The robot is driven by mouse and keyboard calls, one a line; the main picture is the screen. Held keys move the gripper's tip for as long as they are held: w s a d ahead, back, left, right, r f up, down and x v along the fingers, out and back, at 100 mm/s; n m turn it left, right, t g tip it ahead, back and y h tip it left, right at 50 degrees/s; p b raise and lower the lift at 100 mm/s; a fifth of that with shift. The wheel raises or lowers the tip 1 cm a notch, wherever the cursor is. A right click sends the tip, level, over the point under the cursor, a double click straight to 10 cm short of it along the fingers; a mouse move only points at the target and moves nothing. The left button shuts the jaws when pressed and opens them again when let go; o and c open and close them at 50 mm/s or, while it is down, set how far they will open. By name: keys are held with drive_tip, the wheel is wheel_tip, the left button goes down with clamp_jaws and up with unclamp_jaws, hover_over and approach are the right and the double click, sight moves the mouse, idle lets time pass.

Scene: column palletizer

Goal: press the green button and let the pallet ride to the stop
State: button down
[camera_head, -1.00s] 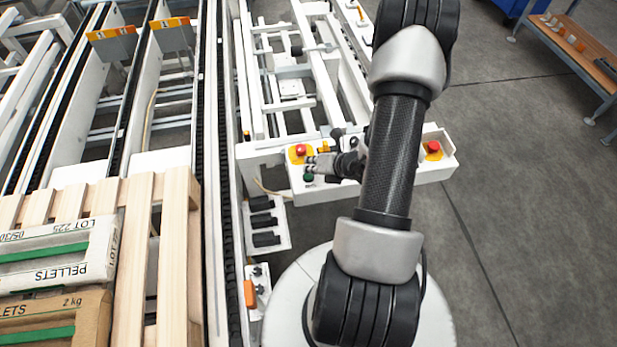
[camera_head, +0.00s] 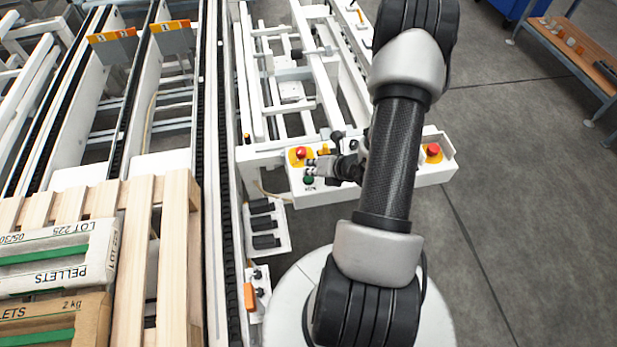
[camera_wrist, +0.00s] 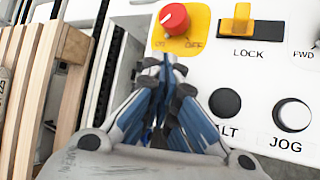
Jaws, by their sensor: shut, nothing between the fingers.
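The green button (camera_head: 308,180) sits on the near left of a white control box, beside a red button (camera_head: 300,153) on a yellow plate. My gripper (camera_head: 312,167) is shut and empty, its fingertips just above the green button in the head view; I cannot tell if they touch it. In the wrist view the shut fingers (camera_wrist: 168,66) point at the panel below the red knob (camera_wrist: 174,17), and the green button is hidden. The wooden pallet (camera_head: 140,225) with bags of pellets (camera_head: 60,257) lies at lower left on the conveyor. The stop cannot be made out.
A second red button (camera_head: 433,152) is at the box's right end. The wrist view shows a yellow lock switch (camera_wrist: 240,22), a black button (camera_wrist: 225,102) and a white jog button (camera_wrist: 292,115). Conveyor rails (camera_head: 226,130) run beside the box. Open floor and a workbench (camera_head: 580,50) lie right.

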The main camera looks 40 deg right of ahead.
drive_tip(key=shift+f+b, duration=0.45)
drive_tip(key=shift+b, duration=0.05)
